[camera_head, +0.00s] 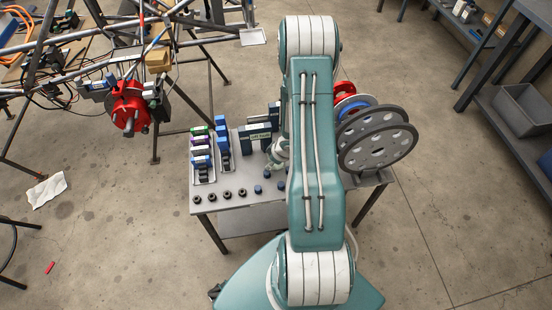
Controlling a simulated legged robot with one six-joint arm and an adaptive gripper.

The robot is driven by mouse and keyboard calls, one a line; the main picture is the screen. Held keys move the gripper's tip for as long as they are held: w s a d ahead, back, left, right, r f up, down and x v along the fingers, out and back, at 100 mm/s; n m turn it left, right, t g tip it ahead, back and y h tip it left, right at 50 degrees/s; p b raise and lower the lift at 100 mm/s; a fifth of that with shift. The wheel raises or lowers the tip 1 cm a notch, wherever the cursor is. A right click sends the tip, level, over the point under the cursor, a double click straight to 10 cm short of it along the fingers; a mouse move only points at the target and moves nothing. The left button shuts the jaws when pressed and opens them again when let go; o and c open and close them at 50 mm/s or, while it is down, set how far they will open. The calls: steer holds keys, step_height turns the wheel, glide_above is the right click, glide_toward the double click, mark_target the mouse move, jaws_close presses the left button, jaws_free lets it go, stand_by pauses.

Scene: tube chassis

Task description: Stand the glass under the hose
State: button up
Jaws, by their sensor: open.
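My arm crosses the middle of the view and hides part of the grey workbench (228,200). A small pale part of my gripper (275,164) shows at the left edge of the arm, over the bench. The gripper is open; its fingertips are mostly hidden, and I see nothing held in it. I cannot make out a glass in this view; it may be behind my arm or too small to tell. I cannot single out the hose either. Thin dark lines (62,92) hang on the tube chassis (40,58) at the left.
Racks of coloured boxes (201,158) and a row of small dark round parts (228,194) sit on the bench. Large grey reels (378,139) stand at its right end. A red round unit (131,106) is on the chassis. Shelving (510,105) stands far right.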

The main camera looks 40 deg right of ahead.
steer(key=shift+f, duration=0.15)
jaws_close()
